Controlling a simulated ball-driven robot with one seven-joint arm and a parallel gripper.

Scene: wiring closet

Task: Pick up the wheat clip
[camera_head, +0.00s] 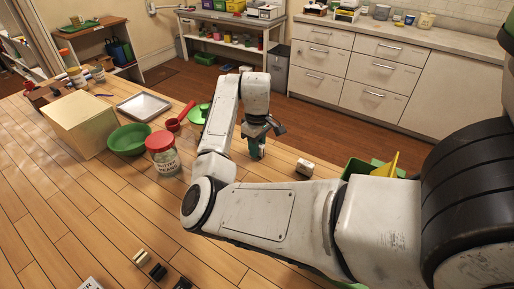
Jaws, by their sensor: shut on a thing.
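My gripper (257,148) points down over the wooden table, just beyond my bent forearm. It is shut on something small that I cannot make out. A blue-teal part shows at its tip, and I cannot tell whether it is a finger or the held thing. A small cream clip-like piece (140,257) with a dark part lies at the table's near left, well away from my gripper. It may be the wheat clip, but it is too small to be sure. A small off-white block (304,167) lies right of my gripper.
A red-lidded jar (163,158), green bowl (129,140), golden box (80,122), white tray (143,106) and red scoop (180,118) stand on the left. Small dark pieces (157,271) lie near front. A green bin (360,167) is at right. The table's front middle is clear.

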